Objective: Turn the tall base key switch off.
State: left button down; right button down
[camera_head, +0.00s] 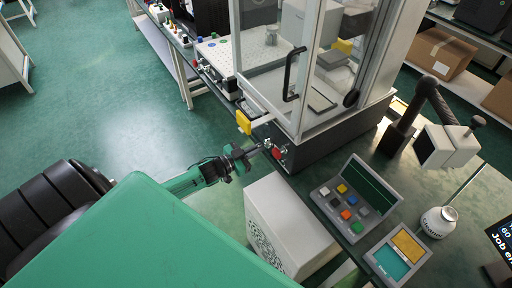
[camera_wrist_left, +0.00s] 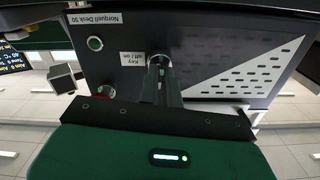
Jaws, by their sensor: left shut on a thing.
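The tall glass-doored cabinet stands on a dark base (camera_head: 335,137) on the bench. In the left wrist view, the base's dark panel (camera_wrist_left: 210,60) shows a round metal key switch (camera_wrist_left: 158,60) next to a white label (camera_wrist_left: 133,58) reading "Key off on". My left gripper (camera_head: 259,149) is at the base's front in the head view. In the left wrist view its fingers (camera_wrist_left: 160,84) are shut on the key at the switch. The fingers hide most of the key, so I cannot tell its exact angle. My right gripper is not in view.
A red button (camera_head: 277,153) sits close beside the gripper, and a round green button (camera_wrist_left: 95,43) is on the same panel. A yellow block (camera_head: 243,122) is near the cabinet's corner. A keypad box (camera_head: 352,205) and a white box (camera_head: 287,228) are to the right and below.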

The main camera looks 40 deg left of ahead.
pick_arm(q)
jog(key=shift+f+n, duration=0.1)
jog(key=shift+n, duration=0.8)
jog(key=c, duration=1.6)
grip_release()
jog(key=shift+s, duration=0.1)
jog(key=b+v, duration=0.2)
jog(key=v, duration=1.1)
jog(key=shift+s+a, duration=0.2)
jog(key=shift+s, duration=0.15)
jog(key=shift+f, duration=0.1)
